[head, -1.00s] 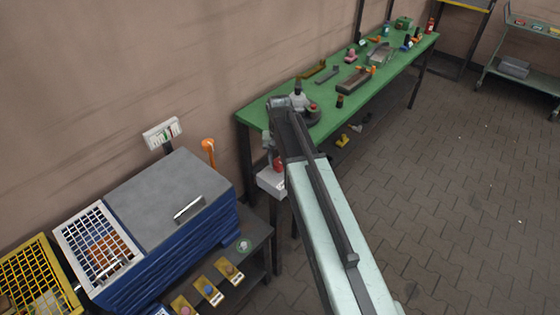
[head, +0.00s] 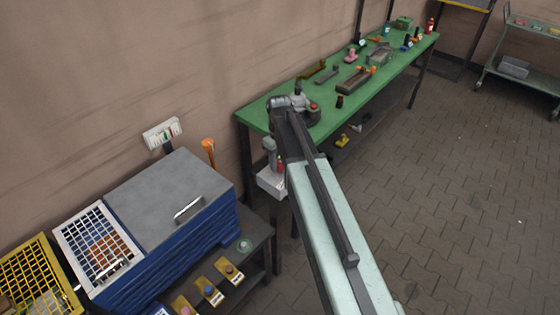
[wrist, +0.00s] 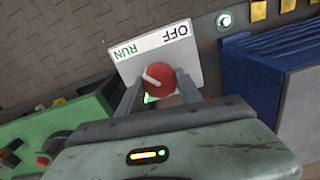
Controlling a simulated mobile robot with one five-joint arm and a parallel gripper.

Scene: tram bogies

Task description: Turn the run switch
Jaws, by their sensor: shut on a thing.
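The run switch is a red round knob (wrist: 160,79) with a white bar, on a white plate (wrist: 185,50) lettered OFF and RUN, upside down in the wrist view. The bar slants, its upper-left end toward the RUN lettering. My gripper (wrist: 160,92) has a finger on each side of the knob and is shut on it. A small green patch shows below the knob, partly hidden. In the head view the white switch box (head: 271,182) is beside the green bench's near end, with my gripper (head: 275,160) just above it; a bit of red shows there.
The green bench (head: 335,105) with tools and parts stands right of the switch. A blue cabinet (head: 165,245) with a grey lid, yellow and white grid crates and a dark low shelf stand at left.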

